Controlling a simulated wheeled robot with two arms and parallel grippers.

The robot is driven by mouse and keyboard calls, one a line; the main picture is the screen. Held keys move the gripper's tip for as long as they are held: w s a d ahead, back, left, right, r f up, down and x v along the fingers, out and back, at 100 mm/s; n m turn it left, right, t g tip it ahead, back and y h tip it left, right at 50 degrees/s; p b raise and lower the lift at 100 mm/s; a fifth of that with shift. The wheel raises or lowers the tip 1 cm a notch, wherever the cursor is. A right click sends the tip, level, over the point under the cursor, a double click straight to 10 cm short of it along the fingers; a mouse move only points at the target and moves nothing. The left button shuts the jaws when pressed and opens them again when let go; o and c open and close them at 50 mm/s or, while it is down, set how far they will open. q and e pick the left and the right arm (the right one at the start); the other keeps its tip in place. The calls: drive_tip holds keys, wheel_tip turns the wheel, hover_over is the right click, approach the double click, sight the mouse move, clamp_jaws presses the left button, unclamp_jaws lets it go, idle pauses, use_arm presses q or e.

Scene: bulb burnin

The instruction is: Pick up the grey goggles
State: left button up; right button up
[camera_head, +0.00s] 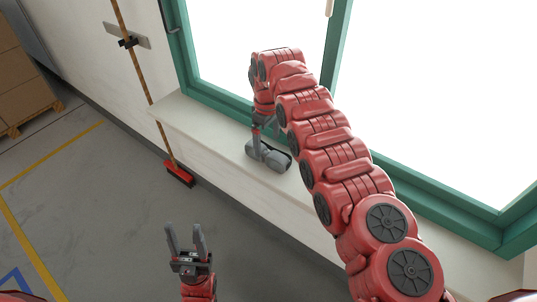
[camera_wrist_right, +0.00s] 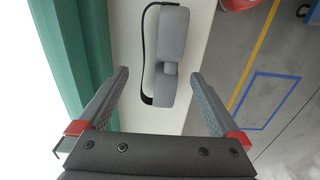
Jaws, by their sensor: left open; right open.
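The grey goggles (camera_wrist_right: 171,62) lie on the pale window sill (camera_wrist_right: 135,20), with a dark strap along one side. In the right wrist view they sit ahead of and between the fingers of my right gripper (camera_wrist_right: 157,90). That gripper is open and empty. In the head view the goggles (camera_head: 268,155) show on the sill just below my right gripper (camera_head: 262,128), whose fingers are partly hidden by the arm. I cannot tell whether the fingers touch the goggles. My left gripper (camera_head: 186,240) is open and empty, low over the floor, away from the sill.
A green window frame (camera_head: 205,96) stands close behind the sill. A broom with a red head (camera_head: 179,174) leans on the wall to the left. Cardboard boxes (camera_head: 22,80) on a pallet stand at the far left. The grey floor (camera_head: 90,200) between is clear.

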sight(268, 148)
drive_tip(key=shift+d+f+p, duration=0.1)
drive_tip(key=shift+f+p, duration=0.45)
drive_tip(key=shift+f, duration=0.2)
drive_tip(key=f, duration=0.1)
drive_tip(key=f+p, duration=0.1)
drive_tip(key=f, duration=0.1)
drive_tip(key=shift+s+d+f, duration=0.15)
drive_tip(key=shift+s+f, duration=0.05)
drive_tip(key=shift+f, duration=0.05)
drive_tip(key=shift+w+f, duration=0.1)
drive_tip(key=shift+f, duration=0.15)
drive_tip(key=c, duration=1.4)
drive_tip(key=shift+r+p, duration=0.1)
drive_tip(key=shift+p, duration=0.2)
